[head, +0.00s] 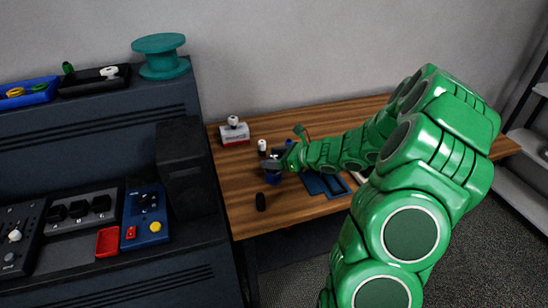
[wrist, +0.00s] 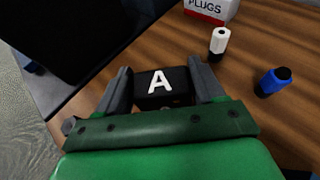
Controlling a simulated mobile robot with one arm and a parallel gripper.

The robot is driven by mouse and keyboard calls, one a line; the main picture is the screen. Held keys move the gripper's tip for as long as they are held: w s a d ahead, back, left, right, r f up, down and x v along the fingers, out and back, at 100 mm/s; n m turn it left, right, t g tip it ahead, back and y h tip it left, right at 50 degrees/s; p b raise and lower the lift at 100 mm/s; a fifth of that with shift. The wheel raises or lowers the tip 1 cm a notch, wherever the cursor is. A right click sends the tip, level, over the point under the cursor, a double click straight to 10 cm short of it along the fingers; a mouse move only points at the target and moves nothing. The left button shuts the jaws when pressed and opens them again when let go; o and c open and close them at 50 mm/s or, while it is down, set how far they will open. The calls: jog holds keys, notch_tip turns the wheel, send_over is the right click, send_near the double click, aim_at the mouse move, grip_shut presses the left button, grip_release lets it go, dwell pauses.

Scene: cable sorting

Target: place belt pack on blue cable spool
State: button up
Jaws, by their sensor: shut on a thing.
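The belt pack, a small black box with a white letter A (wrist: 160,83), sits between the two grey fingers of my gripper (wrist: 163,85) in the wrist view. My gripper (head: 270,165) is shut on it over the left part of the wooden table in the head view, where the belt pack is hard to make out. A teal, blue-green spool (head: 160,58) stands on top of the dark cabinet at upper left, well apart from my gripper. A small blue shape (head: 272,179) shows just under my gripper; most of it is hidden, so I cannot tell what it is.
Trays flank the spool's left.

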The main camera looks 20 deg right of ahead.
jog(key=o, duration=1.1)
jog(key=shift+o, duration=0.2)
jog(key=shift+s+d+r, duration=0.1)
jog(key=shift+r, duration=0.05)
jog(key=v, duration=1.2)
jog(key=s+a+r+n+g, duration=0.35)
jog(key=s+a+n, duration=0.35)
jog(key=a, duration=0.4)
jog(key=s+a+r+n+g, duration=0.3)
jog(key=s+a+n+g, duration=0.2)
jog(key=s+a+n, duration=0.4)
jog(key=s+d+r+n+g+h, duration=0.1)
jog(key=s+n+h, duration=0.3)
jog(key=s, duration=0.6)
jog(key=s+d+r+n+g+h, duration=0.1)
jog(key=s+n+h, duration=0.4)
jog(key=s, duration=0.5)
jog(key=shift+d+r+n+g, duration=0.35)
jog(key=shift+d+r+n, duration=0.3)
jog(key=shift+n, duration=0.35)
